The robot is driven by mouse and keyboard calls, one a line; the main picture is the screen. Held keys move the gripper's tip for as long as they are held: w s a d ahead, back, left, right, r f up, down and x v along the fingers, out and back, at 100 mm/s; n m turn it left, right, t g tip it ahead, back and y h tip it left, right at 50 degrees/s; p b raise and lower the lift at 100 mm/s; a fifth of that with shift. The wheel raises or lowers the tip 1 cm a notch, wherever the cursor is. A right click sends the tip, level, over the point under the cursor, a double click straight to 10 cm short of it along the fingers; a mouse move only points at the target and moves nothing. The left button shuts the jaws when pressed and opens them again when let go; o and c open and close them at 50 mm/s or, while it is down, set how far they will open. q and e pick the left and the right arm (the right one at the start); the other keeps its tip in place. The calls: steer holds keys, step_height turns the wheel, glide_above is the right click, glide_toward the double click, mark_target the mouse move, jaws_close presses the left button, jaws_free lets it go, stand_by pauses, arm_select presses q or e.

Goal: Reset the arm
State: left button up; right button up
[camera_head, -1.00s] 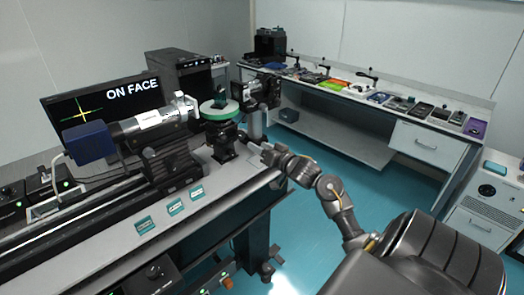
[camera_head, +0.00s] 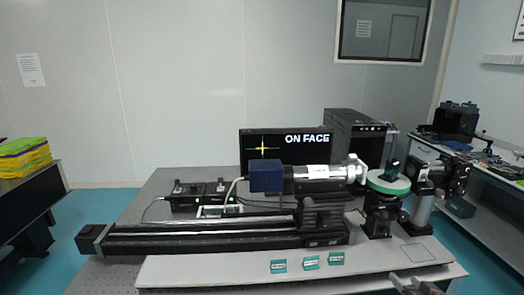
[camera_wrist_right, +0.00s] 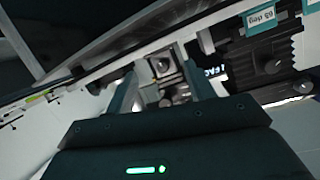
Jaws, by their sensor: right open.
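My right gripper (camera_head: 415,287) shows only in part at the bottom edge of the head view, in front of the right end of the optical table. In the right wrist view my right gripper (camera_wrist_right: 165,88) has its two fingers apart, with nothing held between them. Most of the right arm is out of the head view. My left gripper and arm are not in view.
The optical table carries a rail (camera_head: 200,238), a blue and silver instrument (camera_head: 310,178), and a green round stage (camera_head: 389,183). Small labels (camera_head: 311,262) lie on its white front strip. A monitor (camera_head: 285,147) reads "ON FACE". A yellow stack (camera_head: 25,158) sits at left.

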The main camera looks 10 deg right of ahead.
steer(key=s+a+f+n+g+y, duration=0.1)
steer(key=s+a+f+n+g, duration=0.1)
steer(key=s+a+f+g, duration=0.45)
steer(key=s+a+f+n+g, duration=0.1)
steer(key=s+a+f+n, duration=0.15)
steer(key=s+a, duration=0.75)
steer(key=s+a+f+n+g+y, duration=0.1)
steer(key=s+a+f+g, duration=0.35)
steer(key=s, duration=0.75)
step_height(320, 180, down, 26)
steer(key=s, duration=0.1)
steer(key=s+d+f+g, duration=0.1)
steer(key=s+d+f, duration=0.1)
steer(key=s+f, duration=1.3)
steer(key=shift+s+d+f+g, duration=0.2)
steer(key=shift+s+d+g, duration=0.15)
steer(key=shift+s, duration=0.45)
steer(key=shift+n, duration=0.25)
